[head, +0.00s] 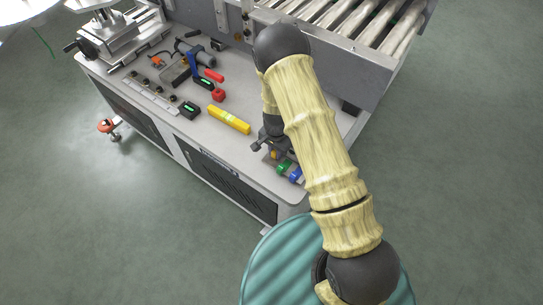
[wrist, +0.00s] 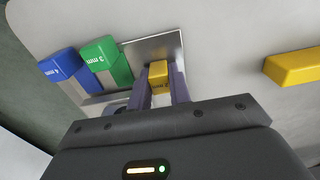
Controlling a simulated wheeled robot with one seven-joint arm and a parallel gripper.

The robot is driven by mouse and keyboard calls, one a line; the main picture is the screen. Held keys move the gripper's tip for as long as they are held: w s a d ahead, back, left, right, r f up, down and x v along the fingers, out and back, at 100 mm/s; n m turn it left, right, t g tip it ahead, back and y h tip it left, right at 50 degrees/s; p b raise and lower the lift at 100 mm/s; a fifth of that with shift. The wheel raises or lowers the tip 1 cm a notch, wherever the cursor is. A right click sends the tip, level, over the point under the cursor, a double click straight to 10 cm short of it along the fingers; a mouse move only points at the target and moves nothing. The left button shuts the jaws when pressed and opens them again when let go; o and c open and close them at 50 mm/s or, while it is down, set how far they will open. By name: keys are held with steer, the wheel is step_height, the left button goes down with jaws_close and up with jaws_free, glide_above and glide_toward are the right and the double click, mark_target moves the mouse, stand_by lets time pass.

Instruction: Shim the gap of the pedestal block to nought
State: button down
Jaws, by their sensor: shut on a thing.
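My gripper (head: 268,145) is low over the bench's near right end, partly hidden by my arm. The green tab (head: 283,168) and blue tab (head: 296,176) also show in the head view. I cannot tell surely which object is the pedestal block. Whether the held plate touches the bench is unclear.
A yellow bar (head: 229,119) lies left of my gripper. Small dark boxes with green displays (head: 190,110), red pieces (head: 218,95) and a blue upright piece (head: 192,65) stand farther left. A roller conveyor (head: 375,30) edges the back.

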mark_target(275, 151)
steer(key=c, duration=1.3)
jaws_free()
steer(key=shift+w+r+p, duration=0.15)
steer(key=shift+r+p, duration=0.5)
steer(key=shift+r, duration=8.05)
